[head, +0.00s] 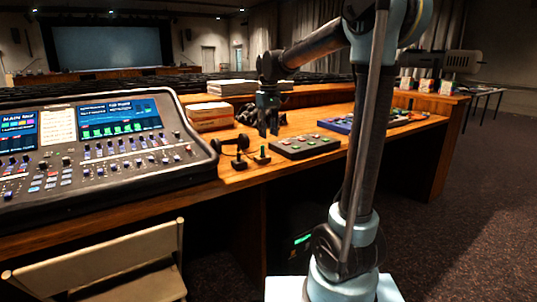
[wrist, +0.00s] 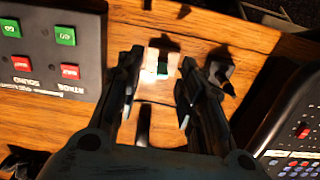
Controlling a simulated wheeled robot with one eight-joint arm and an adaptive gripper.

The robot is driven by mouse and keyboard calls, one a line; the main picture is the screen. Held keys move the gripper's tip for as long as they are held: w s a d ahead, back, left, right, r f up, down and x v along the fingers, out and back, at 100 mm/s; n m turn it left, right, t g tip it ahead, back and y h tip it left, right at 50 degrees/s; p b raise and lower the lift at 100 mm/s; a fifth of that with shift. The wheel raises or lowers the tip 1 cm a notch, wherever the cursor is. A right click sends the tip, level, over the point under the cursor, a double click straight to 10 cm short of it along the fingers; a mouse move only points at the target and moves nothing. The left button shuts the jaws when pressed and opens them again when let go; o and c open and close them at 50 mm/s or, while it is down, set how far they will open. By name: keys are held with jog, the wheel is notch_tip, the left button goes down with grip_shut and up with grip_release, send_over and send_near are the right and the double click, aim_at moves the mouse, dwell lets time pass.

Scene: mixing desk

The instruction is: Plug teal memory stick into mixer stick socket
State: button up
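A small teal piece, which looks like the teal memory stick (wrist: 162,70), stands in a pale holder on the wooden desk in the wrist view. In the head view it shows as a small green-topped item (head: 262,153). My gripper (head: 269,132) points down above the desk, close to it. In the wrist view my gripper (wrist: 160,60) is open, with one finger on each side of the stick and nothing visibly held. The mixer (head: 100,150) fills the left of the head view; its edge (wrist: 295,130) shows at right in the wrist view. I cannot make out its stick socket.
A small black item (head: 240,161) stands left of the stick, also seen beside the right finger (wrist: 222,68). A cue box with green and red buttons (head: 304,146) lies to the right. Headphones (head: 236,142) and stacked papers (head: 209,115) lie behind. A chair (head: 110,270) stands in front.

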aim_at(262, 147)
jog(key=shift+w+a, duration=1.15)
jog(key=shift+a, duration=0.15)
jog(key=shift+f, duration=4.45)
jog(key=shift+c, duration=0.2)
grip_shut()
jog(key=shift+r, duration=0.2)
jog(key=shift+r, duration=2.8)
